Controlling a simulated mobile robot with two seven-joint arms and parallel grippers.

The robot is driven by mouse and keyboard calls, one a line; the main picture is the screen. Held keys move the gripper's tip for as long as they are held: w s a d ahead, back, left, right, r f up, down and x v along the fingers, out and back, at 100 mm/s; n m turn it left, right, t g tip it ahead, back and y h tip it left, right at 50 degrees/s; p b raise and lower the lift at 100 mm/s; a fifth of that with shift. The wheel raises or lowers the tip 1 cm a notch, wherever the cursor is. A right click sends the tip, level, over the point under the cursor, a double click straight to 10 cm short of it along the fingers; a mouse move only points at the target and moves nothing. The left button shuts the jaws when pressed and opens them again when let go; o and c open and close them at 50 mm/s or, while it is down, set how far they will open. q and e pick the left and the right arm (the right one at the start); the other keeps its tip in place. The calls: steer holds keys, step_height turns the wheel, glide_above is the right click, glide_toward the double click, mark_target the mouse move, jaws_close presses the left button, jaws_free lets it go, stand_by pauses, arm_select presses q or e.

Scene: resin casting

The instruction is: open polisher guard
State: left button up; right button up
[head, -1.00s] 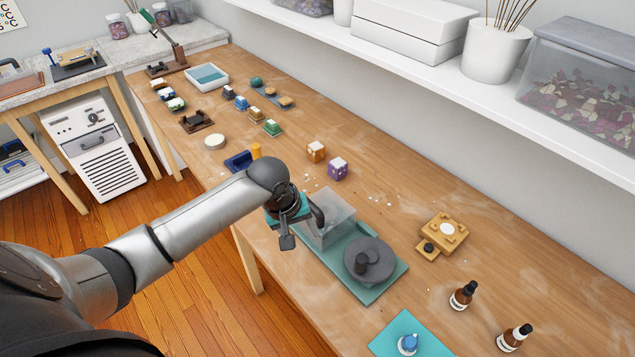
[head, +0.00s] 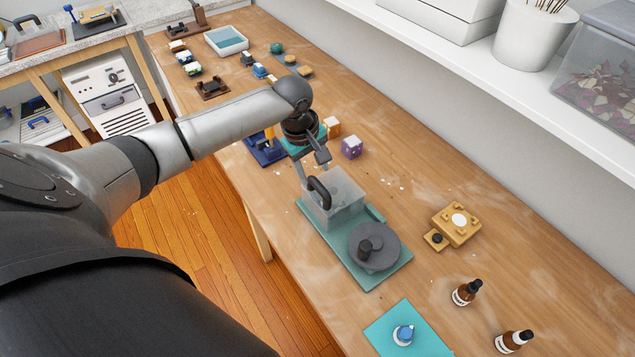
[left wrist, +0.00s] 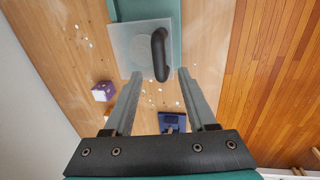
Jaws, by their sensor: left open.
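The polisher has a teal base (head: 372,278) and a dark grey disc (head: 381,247) with a knob. Its translucent box-shaped guard (head: 349,201) stands at the base's far end, beside the disc. The guard has a dark curved handle (head: 319,192) on the side near my left gripper; the handle also shows in the left wrist view (left wrist: 160,54). My left gripper (head: 311,172) is open and empty just off the handle. In the left wrist view the fingertips (left wrist: 159,76) point at the handle, which lies just ahead of the gap. My right gripper is not in view.
An orange-white cube (head: 332,127), a purple cube (head: 352,147) and a blue holder (head: 262,152) lie close to my left gripper. A yellow fixture (head: 456,224), two brown bottles (head: 467,292) and a teal mat (head: 385,329) are to the right. A shelf overhangs the back.

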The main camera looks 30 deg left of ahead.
mark_target(318, 185)
arm_select(q)
steer(key=f, duration=0.3)
steer(key=w+f+b, duration=0.1)
steer(key=f, duration=0.1)
steer(key=shift+d+f, duration=0.25)
steer(key=shift+f, duration=0.05)
jaws_close()
stand_by(1.2)
